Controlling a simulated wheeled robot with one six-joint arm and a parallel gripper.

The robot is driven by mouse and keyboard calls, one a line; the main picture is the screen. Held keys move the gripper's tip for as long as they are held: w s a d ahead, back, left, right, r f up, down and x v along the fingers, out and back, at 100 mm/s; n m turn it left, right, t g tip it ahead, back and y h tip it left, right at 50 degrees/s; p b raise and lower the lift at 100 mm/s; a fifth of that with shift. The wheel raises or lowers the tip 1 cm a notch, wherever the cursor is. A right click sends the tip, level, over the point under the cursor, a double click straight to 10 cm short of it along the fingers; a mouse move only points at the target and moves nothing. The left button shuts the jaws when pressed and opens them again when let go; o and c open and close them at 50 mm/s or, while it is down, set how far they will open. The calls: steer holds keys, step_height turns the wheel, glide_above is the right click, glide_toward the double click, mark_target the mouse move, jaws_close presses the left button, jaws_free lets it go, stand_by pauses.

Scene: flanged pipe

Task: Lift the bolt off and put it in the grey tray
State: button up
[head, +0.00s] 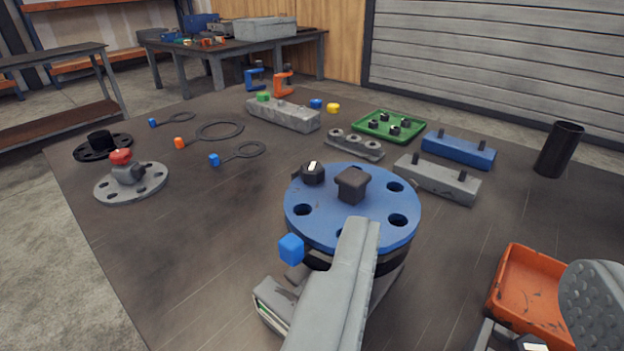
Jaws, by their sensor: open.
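A black bolt head (313,172) with a white mark on top sits at the back left of the round blue flange (325,225). A dark square-headed piece (352,185) stands near the flange's middle, and the other visible flange holes look empty. My gripper (475,262) is open and empty, its two grey fingers far apart. The left finger overlaps the flange's front edge and hides part of it; the right finger is at the right picture edge, over the orange tray. I cannot make out a grey tray in this view.
An orange tray (522,272) lies at the right. A green tray (415,130) with black nuts, grey and blue blocks, and a black cylinder (559,149) stand behind. Ring tools and a red-knobbed flange (130,185) lie left. The table's left front is clear.

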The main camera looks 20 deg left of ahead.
steer(key=w+a+r+n+g+y, duration=0.1)
steer(key=w+a+r+g, duration=0.15)
steer(key=w, duration=0.35)
steer(key=w+a+r+n+g, duration=0.1)
steer(key=w+r+n+g, duration=0.1)
steer(key=w+g, duration=0.3)
step_height(320, 180, up, 2)
steer(key=n+g+h, duration=0.1)
steer(key=n+g, duration=0.3)
steer(key=g, duration=0.6)
glide_above(312, 166)
steer(key=shift+t, duration=0.25)
steer(key=f, duration=1.2)
steer(key=shift+w+d, duration=0.25)
steer(key=shift+d, duration=0.05)
steer(key=shift+s+a+f, duration=0.15)
steer(key=shift+f, duration=1.15)
steer(key=shift+s+a+f, duration=0.1)
steer(key=shift+s+f, duration=0.05)
steer(key=shift+f, duration=1.1)
jaws_close()
step_height(312, 166, up, 10)
